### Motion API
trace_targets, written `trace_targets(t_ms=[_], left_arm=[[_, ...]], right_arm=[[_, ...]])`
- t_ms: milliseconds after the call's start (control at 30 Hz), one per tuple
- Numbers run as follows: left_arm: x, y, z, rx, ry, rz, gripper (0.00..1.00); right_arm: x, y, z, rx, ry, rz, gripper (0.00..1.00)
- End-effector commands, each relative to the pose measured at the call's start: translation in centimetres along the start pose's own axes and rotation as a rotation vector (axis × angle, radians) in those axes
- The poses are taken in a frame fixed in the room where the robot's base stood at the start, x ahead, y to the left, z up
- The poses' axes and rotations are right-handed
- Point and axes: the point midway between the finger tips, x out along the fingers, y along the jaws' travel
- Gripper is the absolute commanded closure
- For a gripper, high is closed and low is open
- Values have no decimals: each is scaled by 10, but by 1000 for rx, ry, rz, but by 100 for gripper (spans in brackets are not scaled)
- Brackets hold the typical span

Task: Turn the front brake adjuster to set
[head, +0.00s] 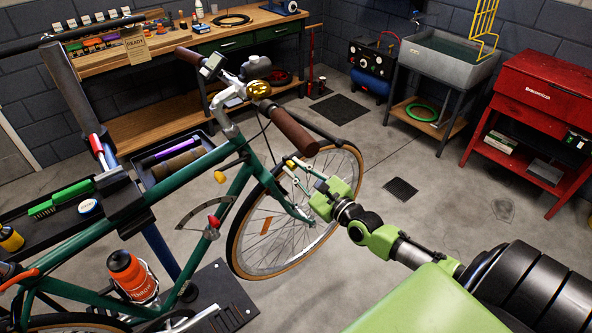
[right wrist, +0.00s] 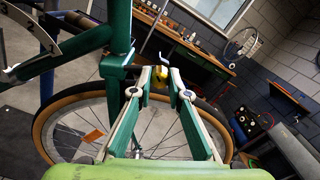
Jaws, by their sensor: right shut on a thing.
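A green bike (head: 240,185) is held in a repair stand, its front wheel (head: 325,170) to the right. A small yellow piece, seemingly the front brake adjuster (right wrist: 157,77), sits at the fork just above the tyre. It also shows in the head view (head: 290,163). My right gripper (right wrist: 161,76) reaches in from the right, its green fingers on either side of the yellow piece and shut on it. In the head view the right gripper (head: 296,168) is beside the fork; its fingertips are small there. My left gripper is not in view.
The handlebar with brown grips (head: 292,130) is above my right gripper. A tool tray (head: 60,215) is at the left. A wooden workbench (head: 160,60), a grey sink (head: 440,60) and a red cabinet (head: 530,105) stand behind.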

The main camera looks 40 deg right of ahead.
Motion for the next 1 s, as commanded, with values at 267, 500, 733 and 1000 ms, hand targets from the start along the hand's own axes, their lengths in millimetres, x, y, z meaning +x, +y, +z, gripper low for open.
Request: trace_targets(t_ms=[267, 500, 733, 1000], left_arm=[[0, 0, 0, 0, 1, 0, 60], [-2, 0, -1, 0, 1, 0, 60], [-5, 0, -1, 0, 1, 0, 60], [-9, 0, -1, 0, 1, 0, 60]], right_arm=[[0, 0, 0, -265, 0, 0, 100], [0, -1, 1, -493, 0, 0, 100], [0, -1, 1, -711, 0, 0, 100], [0, -1, 1, -969, 0, 0, 100]])
